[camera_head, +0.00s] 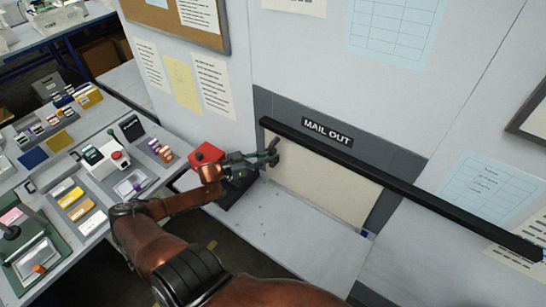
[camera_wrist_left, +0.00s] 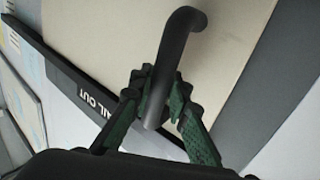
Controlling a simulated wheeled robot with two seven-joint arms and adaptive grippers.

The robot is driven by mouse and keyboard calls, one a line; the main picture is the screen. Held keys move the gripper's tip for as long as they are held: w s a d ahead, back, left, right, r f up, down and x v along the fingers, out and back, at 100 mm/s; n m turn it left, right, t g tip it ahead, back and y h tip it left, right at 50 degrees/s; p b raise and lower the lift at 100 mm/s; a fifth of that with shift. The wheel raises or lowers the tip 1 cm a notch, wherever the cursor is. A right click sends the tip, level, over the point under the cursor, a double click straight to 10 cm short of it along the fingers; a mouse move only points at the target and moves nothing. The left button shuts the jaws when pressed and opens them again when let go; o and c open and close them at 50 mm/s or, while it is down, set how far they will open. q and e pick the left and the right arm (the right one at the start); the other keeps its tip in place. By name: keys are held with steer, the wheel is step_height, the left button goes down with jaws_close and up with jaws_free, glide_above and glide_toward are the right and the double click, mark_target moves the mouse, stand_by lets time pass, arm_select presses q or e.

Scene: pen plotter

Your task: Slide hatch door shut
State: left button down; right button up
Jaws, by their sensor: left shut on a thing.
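The hatch door (camera_head: 325,185) is a cream panel in a grey frame (camera_head: 395,160) on the wall, under a "MAIL OUT" sign (camera_head: 327,132). It hangs below a long black rail (camera_head: 440,203). The panel spans most of the frame under the sign; my arm hides its lower left part. My left gripper (camera_head: 271,152) is at the panel's left edge. In the left wrist view, its green-padded fingers (camera_wrist_left: 155,100) are shut on a dark curved bar handle (camera_wrist_left: 178,45) standing out from the cream panel. My right gripper is not in view.
A pale counter (camera_head: 290,232) juts out below the hatch. A red box (camera_head: 206,153) is close to my left wrist. A desk with cards, stamps and trays (camera_head: 130,186) stands at the left. The rail runs far to the right along the wall, over posted sheets.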

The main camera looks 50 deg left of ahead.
arm_select(q)
steer(key=shift+a, duration=0.3)
steer(key=c, duration=2.1)
jaws_free()
steer(key=shift+d, duration=0.1)
steer(key=v, duration=1.2)
steer(key=shift+f, duration=0.1)
